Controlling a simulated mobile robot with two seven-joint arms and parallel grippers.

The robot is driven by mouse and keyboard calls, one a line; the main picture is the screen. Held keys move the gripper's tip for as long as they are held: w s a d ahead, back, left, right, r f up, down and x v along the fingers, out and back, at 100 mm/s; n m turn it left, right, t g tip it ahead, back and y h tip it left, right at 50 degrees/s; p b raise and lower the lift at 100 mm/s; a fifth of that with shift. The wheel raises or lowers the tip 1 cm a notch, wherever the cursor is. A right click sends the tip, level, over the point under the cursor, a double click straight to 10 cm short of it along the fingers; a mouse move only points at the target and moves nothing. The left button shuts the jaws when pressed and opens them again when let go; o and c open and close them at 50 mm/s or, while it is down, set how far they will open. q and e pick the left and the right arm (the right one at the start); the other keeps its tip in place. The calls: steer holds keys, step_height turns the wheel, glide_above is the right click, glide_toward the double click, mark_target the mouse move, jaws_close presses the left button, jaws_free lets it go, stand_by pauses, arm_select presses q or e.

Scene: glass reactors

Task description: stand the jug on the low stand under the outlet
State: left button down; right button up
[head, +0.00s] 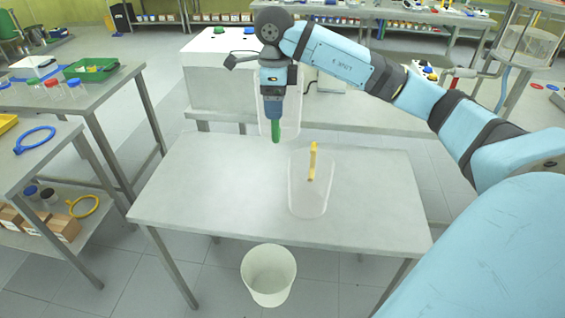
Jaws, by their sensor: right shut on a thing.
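My right gripper (275,118) points down and is shut on the green handle (276,134) of a clear jug (292,115). The jug is upright behind the gripper, near the far edge of the grey table; the gripper hides much of it. It seems to hang above the surface, though the gap is hard to judge. A second clear jug (300,198), with a yellow handle (313,162), stands upright on the table, nearer me and slightly right. I cannot make out the low stand or the outlet for certain. My left gripper is not in view.
The left half of the grey table (195,185) is bare. A white bin (268,282) stands on the floor at its front edge. A white box (207,75) sits on the bench behind. A metal frame with a clear vessel (527,48) stands far right.

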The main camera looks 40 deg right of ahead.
steer(key=shift+d+r+m, duration=0.1)
steer(key=shift+d+m, duration=0.15)
steer(key=shift+m, duration=0.05)
step_height(320, 180, down, 20)
steer(key=shift+r+p, duration=0.25)
steer(key=shift+p, duration=0.05)
steer(key=shift+f, duration=0.2)
steer(key=o, duration=1.2)
